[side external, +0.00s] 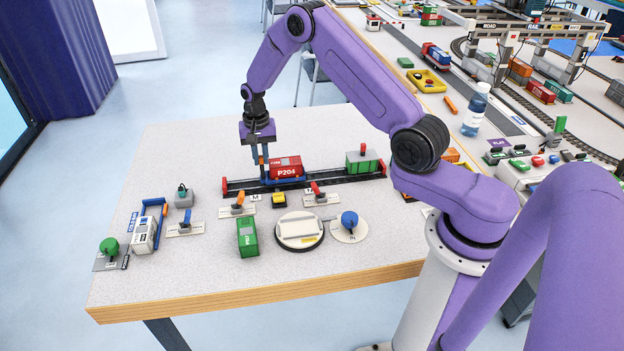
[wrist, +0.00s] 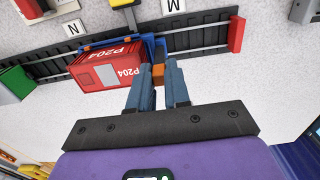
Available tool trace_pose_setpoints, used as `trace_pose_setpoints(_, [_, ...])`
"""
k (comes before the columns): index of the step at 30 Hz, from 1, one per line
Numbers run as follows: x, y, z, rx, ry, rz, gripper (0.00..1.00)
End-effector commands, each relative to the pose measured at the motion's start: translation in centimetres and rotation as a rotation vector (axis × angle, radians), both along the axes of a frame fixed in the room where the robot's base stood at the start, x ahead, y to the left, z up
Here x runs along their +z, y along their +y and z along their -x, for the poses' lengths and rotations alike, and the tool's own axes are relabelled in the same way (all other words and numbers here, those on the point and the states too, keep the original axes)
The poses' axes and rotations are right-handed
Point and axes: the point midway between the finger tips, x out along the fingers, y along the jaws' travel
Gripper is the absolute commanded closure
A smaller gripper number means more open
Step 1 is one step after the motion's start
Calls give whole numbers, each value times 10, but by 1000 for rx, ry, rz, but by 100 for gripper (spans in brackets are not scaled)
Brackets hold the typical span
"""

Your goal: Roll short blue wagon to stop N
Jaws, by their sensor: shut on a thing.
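The short blue wagon (side external: 298,180) stands on the dark track (side external: 330,179) and carries a red container marked P204 (side external: 287,167). In the wrist view the blue wagon (wrist: 150,40) lies between the N plate (wrist: 72,29) and the M plate (wrist: 172,5), the container over most of it. My gripper (wrist: 158,80) is shut on the orange post (wrist: 158,73) at the wagon's M end. In the side view my gripper (side external: 263,165) points down at the wagon's left end. The N plate (side external: 308,190) is right of the M plate (side external: 256,197).
A wagon with a green container (side external: 362,162) stands farther right on the track, before the red end buffer (side external: 382,168). Another red buffer (side external: 224,187) closes the left end. Bare track separates the wagons.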

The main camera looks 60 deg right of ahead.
Motion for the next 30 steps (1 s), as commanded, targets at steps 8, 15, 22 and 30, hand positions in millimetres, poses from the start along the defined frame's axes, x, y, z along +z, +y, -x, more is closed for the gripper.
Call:
trace_pose_setpoints(8, [1, -10, 8, -2, -2, 1, 100])
trace_pose_setpoints(15, [1, -17, 15, -1, -2, 1, 100])
trace_pose_setpoints(22, [1, -24, 22, -2, -4, 1, 100])
trace_pose_setpoints(30, [1, -32, 30, -2, -3, 1, 100])
